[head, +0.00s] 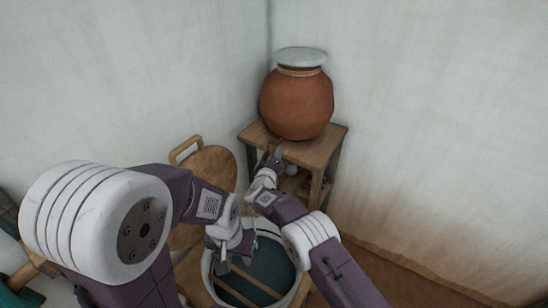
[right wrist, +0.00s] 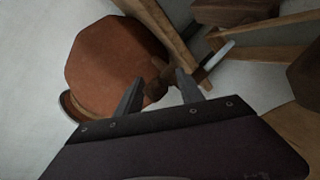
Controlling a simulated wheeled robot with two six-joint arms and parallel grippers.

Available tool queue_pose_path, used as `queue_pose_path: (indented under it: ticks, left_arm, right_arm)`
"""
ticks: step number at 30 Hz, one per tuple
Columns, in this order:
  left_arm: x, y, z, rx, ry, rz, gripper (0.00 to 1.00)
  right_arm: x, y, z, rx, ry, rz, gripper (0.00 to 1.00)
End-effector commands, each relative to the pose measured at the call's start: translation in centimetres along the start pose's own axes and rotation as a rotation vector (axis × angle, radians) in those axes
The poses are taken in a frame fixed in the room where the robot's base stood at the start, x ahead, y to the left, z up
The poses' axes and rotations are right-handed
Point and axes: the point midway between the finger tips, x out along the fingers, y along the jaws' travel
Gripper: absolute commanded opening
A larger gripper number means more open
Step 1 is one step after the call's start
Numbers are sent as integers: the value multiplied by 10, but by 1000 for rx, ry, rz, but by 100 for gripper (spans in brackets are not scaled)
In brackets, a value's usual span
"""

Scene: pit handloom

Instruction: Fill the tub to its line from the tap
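The tub (head: 206,272) is round with a pale rim and a dark green inside, low in the head view; my arms cover part of it. Its fill line cannot be made out. A clay pot (head: 297,105) with a pale lid stands on a wooden stand; it also fills the upper left of the right wrist view (right wrist: 112,65). A dark brown tap (right wrist: 156,86) shows by the pot. My right gripper (right wrist: 160,82) is open, its fingers either side of the tap, contact unclear. My left gripper (head: 223,243) is over the tub's near-left part; its fingers are unclear.
The wooden stand (head: 324,150) is in the corner between two pale walls. A round wooden piece with a looped handle (head: 212,163) stands left of it. Thin wooden strips (head: 255,282) cross the tub. Brown floor (head: 385,272) is open at the right.

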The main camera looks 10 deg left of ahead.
Motion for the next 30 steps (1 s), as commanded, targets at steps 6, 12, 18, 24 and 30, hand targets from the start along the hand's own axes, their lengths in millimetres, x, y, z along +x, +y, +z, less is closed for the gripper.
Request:
queue_pose_path:
  ticks: [6,12,18,24,30]
  left_arm:
    - [0,0,0,0,0,0,36]
    - [-1,0,0,0,0,0,36]
    - [-2,0,0,0,0,0,36]
    - [0,0,0,0,0,0,36]
    - [0,0,0,0,0,0,36]
  right_arm:
    - [0,2,-1,1,1,3,44]
    - [-6,3,-2,0,0,4,44]
    - [-30,2,-2,-1,2,2,44]
    - [-58,1,-2,0,3,2,44]
    - [-73,1,-1,0,2,3,44]
